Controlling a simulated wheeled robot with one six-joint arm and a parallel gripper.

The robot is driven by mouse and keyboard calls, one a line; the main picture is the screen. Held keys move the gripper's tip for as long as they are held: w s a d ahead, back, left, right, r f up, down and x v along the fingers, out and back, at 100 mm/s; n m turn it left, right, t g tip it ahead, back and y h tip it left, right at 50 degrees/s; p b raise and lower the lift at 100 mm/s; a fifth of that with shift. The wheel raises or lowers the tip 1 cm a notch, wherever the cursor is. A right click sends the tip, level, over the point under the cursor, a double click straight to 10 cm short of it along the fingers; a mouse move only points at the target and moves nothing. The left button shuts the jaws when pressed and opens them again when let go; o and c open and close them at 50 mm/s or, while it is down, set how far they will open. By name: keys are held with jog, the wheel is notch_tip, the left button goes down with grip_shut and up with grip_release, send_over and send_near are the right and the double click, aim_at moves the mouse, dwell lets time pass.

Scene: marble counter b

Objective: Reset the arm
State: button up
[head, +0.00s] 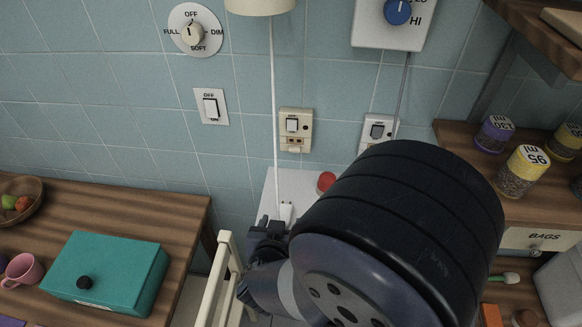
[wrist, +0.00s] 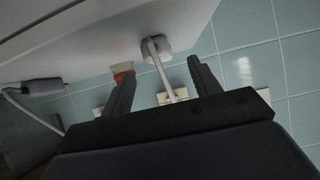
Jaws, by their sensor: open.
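My gripper (head: 268,232) is low in the middle of the head view, partly hidden by my own dark arm. In the wrist view its two black fingers (wrist: 160,82) stand wide apart, with nothing held between them. A thin white lamp stem with a pale round base (wrist: 156,45) appears behind the gap between the fingers. In the head view the stem (head: 273,110) runs down from a cream shade (head: 260,5) close to the gripper. The wrist view looks upside down.
A white surface (head: 291,186) under the gripper bears a red-topped item (head: 326,183). A teal box (head: 108,272), a pink mug (head: 23,269) and a fruit bowl (head: 22,195) are on the left wooden counter. Jars (head: 522,172) stand on the right shelf. The tiled wall is close behind.

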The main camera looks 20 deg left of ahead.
aim_at(284, 212)
jog(key=shift+p+v, duration=0.3)
jog(key=shift+v, duration=2.5)
jog(key=b+x, duration=0.1)
jog(key=x, duration=0.9)
jog(key=shift+w+f, duration=0.2)
jog(key=shift+w, duration=0.15)
jog(key=shift+a+r, duration=0.1)
jog(key=shift+r, duration=0.2)
